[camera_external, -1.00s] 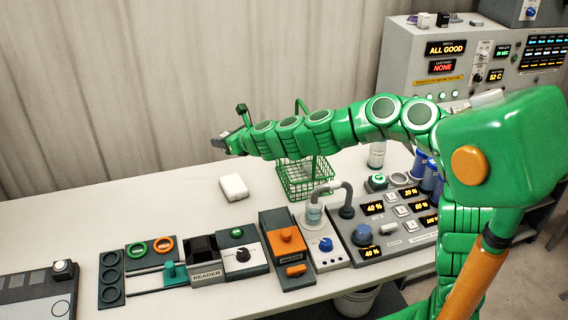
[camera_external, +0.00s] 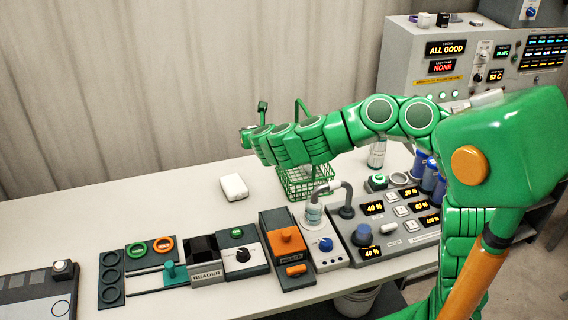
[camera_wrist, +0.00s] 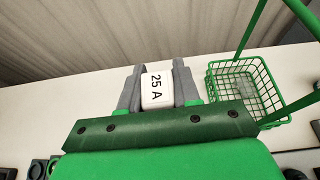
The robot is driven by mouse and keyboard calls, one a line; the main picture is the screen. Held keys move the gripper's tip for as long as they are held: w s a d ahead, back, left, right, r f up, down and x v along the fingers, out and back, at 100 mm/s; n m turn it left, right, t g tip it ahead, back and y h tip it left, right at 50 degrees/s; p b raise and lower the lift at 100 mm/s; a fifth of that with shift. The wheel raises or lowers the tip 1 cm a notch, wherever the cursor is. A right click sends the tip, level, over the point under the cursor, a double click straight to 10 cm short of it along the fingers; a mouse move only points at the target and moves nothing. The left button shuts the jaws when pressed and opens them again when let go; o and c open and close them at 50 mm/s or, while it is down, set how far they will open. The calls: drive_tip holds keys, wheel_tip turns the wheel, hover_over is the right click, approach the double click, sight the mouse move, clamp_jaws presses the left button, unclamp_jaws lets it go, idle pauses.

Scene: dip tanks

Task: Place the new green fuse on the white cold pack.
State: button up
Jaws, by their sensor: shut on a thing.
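My gripper (camera_wrist: 157,78) is shut on a fuse (camera_wrist: 158,92), a white block printed "25 A", between its grey fingers. The face in view is white; I cannot see green on it. In the external view the gripper end is mostly hidden behind my wrist links, and the fuse cannot be made out there. The white cold pack (camera_external: 234,187) lies flat on the table, below and slightly left of my wrist, with nothing on it. The cold pack is not seen in the wrist view.
A green wire basket (camera_external: 306,181) with a tall handle stands right of the cold pack; it also shows at right in the wrist view (camera_wrist: 240,92). A reader (camera_external: 206,272), an orange-topped waste box (camera_external: 290,262) and a dial panel line the front. The table's back left is clear.

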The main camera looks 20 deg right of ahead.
drive_tip(key=shift+s+d, duration=0.15)
drive_tip(key=shift+d, duration=0.15)
wheel_tip(320, 180, down, 11)
hover_over(232, 180)
drive_tip(key=f, duration=0.9)
drive_tip(key=shift+s+d, duration=0.25)
drive_tip(key=shift+s, duration=0.05)
drive_tip(key=shift+w+a+f, duration=0.15)
drive_tip(key=shift+w+f, duration=0.2)
drive_tip(key=shift+f, duration=1.65)
drive_tip(key=shift+f, duration=0.1)
drive_tip(key=o, duration=1.1)
drive_tip(key=shift+c, duration=0.2)
